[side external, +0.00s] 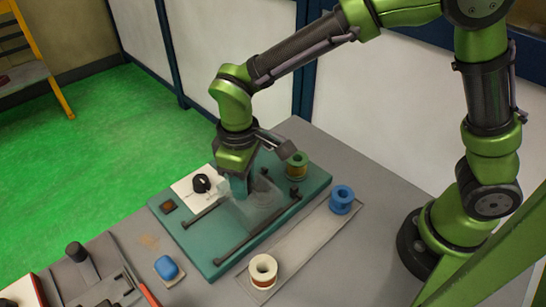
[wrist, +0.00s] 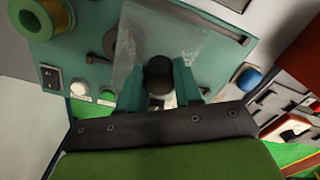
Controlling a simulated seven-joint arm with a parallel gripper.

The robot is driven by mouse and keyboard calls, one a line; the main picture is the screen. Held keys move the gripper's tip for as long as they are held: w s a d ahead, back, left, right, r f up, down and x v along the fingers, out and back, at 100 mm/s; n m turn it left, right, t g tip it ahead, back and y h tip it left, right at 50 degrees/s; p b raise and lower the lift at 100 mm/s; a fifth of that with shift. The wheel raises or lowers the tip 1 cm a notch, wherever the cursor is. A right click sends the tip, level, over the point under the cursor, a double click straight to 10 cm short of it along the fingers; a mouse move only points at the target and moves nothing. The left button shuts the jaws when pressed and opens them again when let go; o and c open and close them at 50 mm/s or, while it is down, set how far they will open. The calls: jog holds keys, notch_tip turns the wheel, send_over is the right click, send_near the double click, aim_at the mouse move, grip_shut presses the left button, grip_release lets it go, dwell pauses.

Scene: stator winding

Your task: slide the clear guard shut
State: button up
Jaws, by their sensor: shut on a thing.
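The clear guard (side external: 262,198) is a see-through panel over the teal base plate (side external: 205,256), between two dark rails. It also shows in the wrist view (wrist: 180,40), running up from my fingers. My gripper (side external: 240,190) points down at the guard's edge. In the wrist view my gripper (wrist: 159,88) has its two teal fingers on either side of a round black knob (wrist: 159,70), shut on it. The knob appears to be the guard's handle; its base is hidden. How far the guard is slid is hard to tell.
A green spool (side external: 297,165) stands at the plate's far end. A blue spool (side external: 342,198) and a white spool (side external: 263,271) stand on a grey strip in front. A white panel with a black dial (side external: 202,183) is left of my gripper. A blue dome (side external: 166,268) sits front left.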

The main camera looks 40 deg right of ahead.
aim_at(257, 181)
jog(key=shift+d, duration=1.75)
jog(key=o, duration=0.8)
jog(key=shift+c, duration=0.2)
jog(key=shift+r, duration=3)
jog(key=shift+s+d+f+m+y, duration=0.15)
jog(key=shift+s+d+m+y, duration=0.15)
jog(key=shift+s+d+m, duration=0.3)
jog(key=s+d+r+m+t, duration=0.3)
jog(key=s+d+r+m, duration=0.1)
jog(key=d, duration=0.3)
jog(key=s+d+r+m+t+y, duration=0.1)
jog(key=s+d+r+m+t, duration=0.3)
jog(key=d, duration=0.4)
jog(key=shift+s+r+m, duration=0.3)
jog(key=shift+s+m, duration=0.1)
jog(key=shift+s, duration=0.35)
